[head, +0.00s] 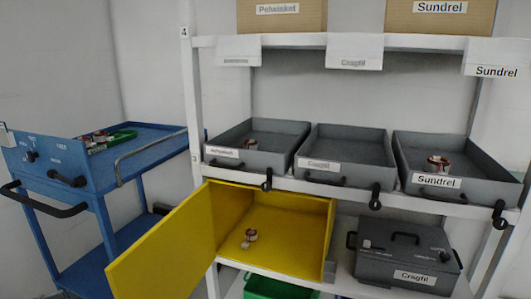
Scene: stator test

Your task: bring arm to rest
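Neither of my grippers nor my arms show in the head view. A small red-and-silver part (251,236) stands inside the yellow box (318,232), whose door (165,252) is swung open toward the front left. A similar part (251,144) is in the left grey tray (290,129). Another part (437,164) is in the right grey tray (490,180), labelled Sundrel. The middle grey tray (373,140) looks empty where I can see into it.
A white shelf rack (194,110) fills the right side. A closed dark case (405,250) and a green bin (270,288) sit low. Cardboard boxes (440,22) stand on top. A blue cart (135,165) at left carries a green tray (123,136) and several small parts.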

